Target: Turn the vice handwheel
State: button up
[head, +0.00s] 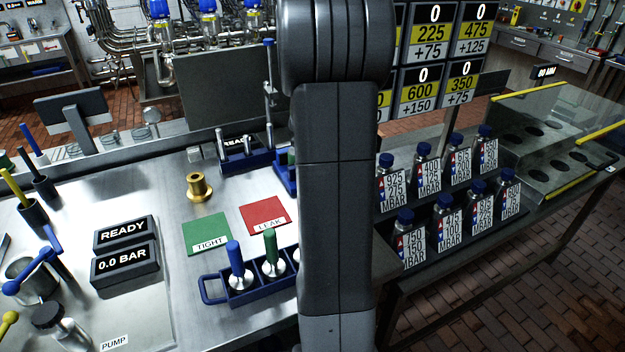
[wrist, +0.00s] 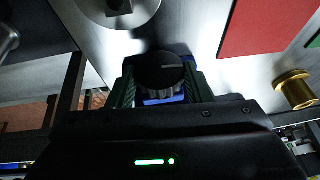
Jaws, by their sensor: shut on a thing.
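In the wrist view, a round black knob with a pale line on its face, which I take for the vice handwheel (wrist: 162,70), sits between the green ridged fingers of my gripper (wrist: 162,86). The gripper is shut on it. Blue parts, apparently of the vice (wrist: 165,98), show just below and behind the knob. In the head view, my arm hides most of the gripper and the handwheel; only a blue edge of the vice (head: 284,181) shows left of the arm.
A blue rack (head: 240,294) with handled plugs stands in front. A green TIGHT mat (head: 206,234), a red LEAK mat (head: 265,215) and a brass fitting (head: 199,188) lie to the left. Capped bottles (head: 410,242) stand right of my arm. The READY display (head: 124,233) is far left.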

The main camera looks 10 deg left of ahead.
jog(key=shift+w, duration=0.1)
jog(key=shift+d+f+g+y+b, duration=0.2)
jog(key=shift+g+y+b, duration=0.2)
jog(key=shift+y+b, duration=0.2)
jog(key=g+y+b, duration=0.1)
jog(key=m+y, duration=0.1)
jog(key=y, duration=0.1)
jog(key=shift+w+d+g+b, duration=0.2)
jog(key=shift+g+b, duration=0.2)
jog(key=y, duration=0.1)
jog(key=m+g+y+b, duration=0.1)
jog(key=y, duration=0.1)
jog(key=g+y, duration=0.1)
jog(key=shift+w+d+f, duration=0.15)
jog(key=shift+d+f, duration=0.05)
jog(key=shift+f, duration=0.05)
jog(key=shift+y, duration=0.4)
jog(key=o, duration=1)
jog(key=shift+g, duration=0.3)
